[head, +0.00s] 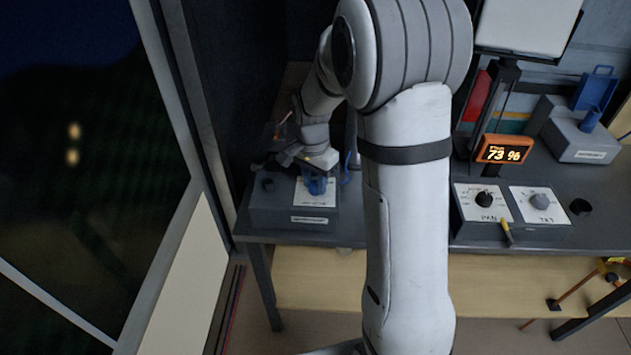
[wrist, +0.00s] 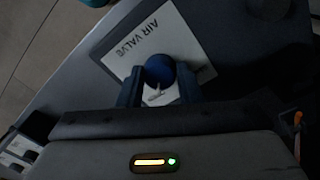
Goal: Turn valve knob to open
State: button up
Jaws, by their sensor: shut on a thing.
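The blue valve knob (wrist: 160,70) sits on a white plate marked AIR VALVE (wrist: 152,40) in the wrist view. A pale pointer mark shows on the near side of the knob. In the head view the knob (head: 317,187) is on a grey box (head: 290,212) at the left end of the bench, below my gripper (head: 312,174). In the wrist view my gripper (wrist: 160,86) has one finger on each side of the knob and is shut on it. The knob's far sides against the fingers are partly hidden.
A grey box with PAN (head: 484,199) and TXT (head: 541,201) dials stands on the bench at right, below an orange display reading 73 % (head: 504,150). Another grey box with a blue fitting (head: 590,120) stands at the back right. A window is at left.

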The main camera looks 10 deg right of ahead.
aim_at(314, 184)
dwell(0.5)
jog(key=o, duration=1)
notch_tip(314, 184, up, 7)
jog(key=shift+w, duration=0.1)
jog(key=shift+r, duration=0.4)
